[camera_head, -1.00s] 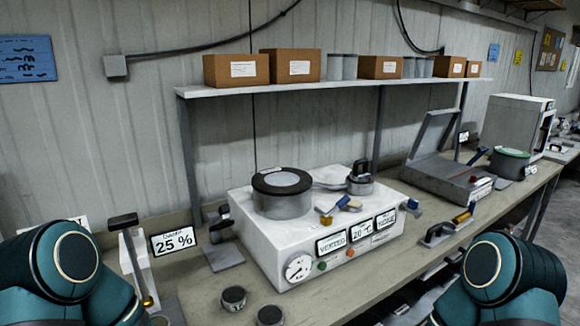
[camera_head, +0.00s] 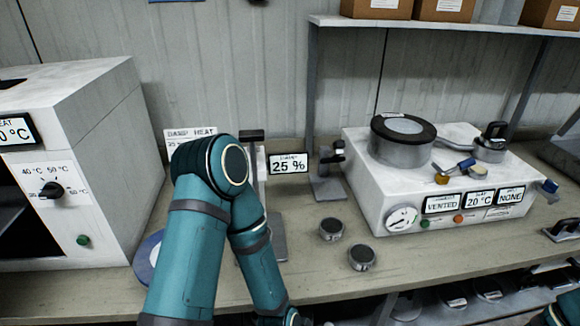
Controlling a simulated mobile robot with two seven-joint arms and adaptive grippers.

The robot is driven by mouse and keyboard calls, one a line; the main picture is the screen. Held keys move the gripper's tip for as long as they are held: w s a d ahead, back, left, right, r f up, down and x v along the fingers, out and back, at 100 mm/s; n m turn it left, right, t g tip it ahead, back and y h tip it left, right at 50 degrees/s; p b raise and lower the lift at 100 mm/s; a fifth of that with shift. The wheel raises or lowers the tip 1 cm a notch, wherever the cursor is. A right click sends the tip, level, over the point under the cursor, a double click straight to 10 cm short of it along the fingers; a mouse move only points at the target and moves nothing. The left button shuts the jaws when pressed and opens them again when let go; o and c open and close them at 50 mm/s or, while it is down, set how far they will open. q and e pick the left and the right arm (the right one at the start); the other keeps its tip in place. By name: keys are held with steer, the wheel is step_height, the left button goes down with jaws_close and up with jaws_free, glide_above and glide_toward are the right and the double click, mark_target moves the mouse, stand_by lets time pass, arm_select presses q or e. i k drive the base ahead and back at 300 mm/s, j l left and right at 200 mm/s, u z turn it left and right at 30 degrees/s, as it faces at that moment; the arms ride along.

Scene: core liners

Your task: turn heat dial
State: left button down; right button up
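The heat dial (camera_head: 51,189) is a black knob on the front of a white oven-like box (camera_head: 105,150) at the left. Temperature marks of 40 °C and 50 °C are printed above it, with another at each side. A display labelled HEAT (camera_head: 16,131) sits above it, partly cut off by the picture's edge. My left arm rises in the middle foreground, right of the box, with its teal joints bent. Neither gripper can be seen. A small part of my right arm shows at the bottom right corner.
A green button (camera_head: 83,240) is below the dial, beside the box's dark opening (camera_head: 25,228). A lever device with a 25 % display (camera_head: 288,164) stands behind my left arm. Two small round tins (camera_head: 362,257) lie on the bench (camera_head: 320,281). A white vacuum box (camera_head: 385,190) stands at right.

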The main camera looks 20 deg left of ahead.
mark_target(52, 190)
steer(key=u, duration=2.3)
